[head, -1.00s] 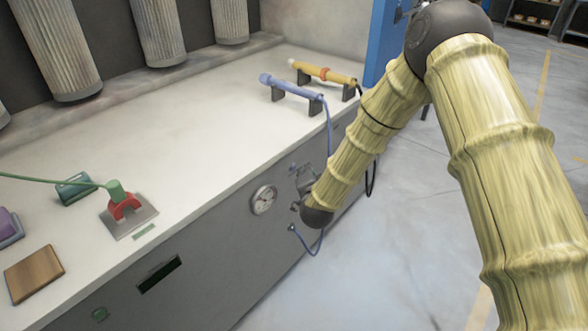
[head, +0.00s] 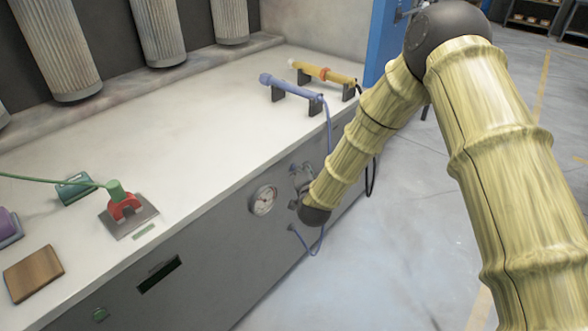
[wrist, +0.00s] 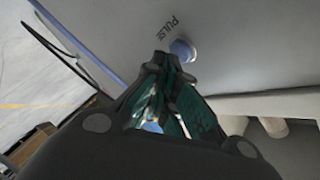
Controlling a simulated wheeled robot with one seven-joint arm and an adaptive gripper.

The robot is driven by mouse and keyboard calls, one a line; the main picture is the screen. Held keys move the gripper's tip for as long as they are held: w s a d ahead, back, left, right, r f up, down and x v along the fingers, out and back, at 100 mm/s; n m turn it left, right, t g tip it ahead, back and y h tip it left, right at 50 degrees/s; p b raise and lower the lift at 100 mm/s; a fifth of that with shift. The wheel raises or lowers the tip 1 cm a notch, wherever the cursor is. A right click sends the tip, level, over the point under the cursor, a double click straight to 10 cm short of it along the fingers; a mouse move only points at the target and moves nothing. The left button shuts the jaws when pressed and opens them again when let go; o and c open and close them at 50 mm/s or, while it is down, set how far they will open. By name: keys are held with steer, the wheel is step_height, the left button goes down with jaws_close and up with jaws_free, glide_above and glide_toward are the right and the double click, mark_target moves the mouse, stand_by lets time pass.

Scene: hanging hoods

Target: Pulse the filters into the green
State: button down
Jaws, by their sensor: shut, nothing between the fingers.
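Pleated cylindrical filters hang at the back left in the head view, such as one filter (head: 58,50) and another (head: 160,32). A round white gauge (head: 263,200) is on the grey front panel; its needle and coloured zones are too small to read. My gripper (head: 301,172) is at the panel right of the gauge, partly hidden by my wrist. In the wrist view my gripper (wrist: 166,60) has its fingers together and empty. Its tips are close beside a round bluish button (wrist: 183,50) under the word PULSE; I cannot tell whether they touch.
A blue wand (head: 290,87) and a yellow wand (head: 324,73) rest on stands at the counter's right end. A red clamp with a green plug (head: 122,205), a teal block (head: 73,189) and a brown block (head: 34,273) sit at left. The counter middle is clear.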

steer(key=shift+w+a, duration=0.25)
steer(key=shift+a, duration=0.1)
stand_by(0.6)
steer(key=shift+s+d, duration=0.1)
steer(key=shift+d, duration=0.05)
steer(key=shift+s+d, duration=0.4)
steer(key=shift+d, duration=0.15)
steer(key=shift+d, duration=0.1)
stand_by(0.3)
steer(key=s+d, duration=0.1)
steer(key=d, duration=0.1)
steer(key=s+d, duration=0.1)
steer(key=s, duration=0.1)
steer(key=shift+d, duration=0.4)
steer(key=shift+p, duration=0.3)
stand_by(0.4)
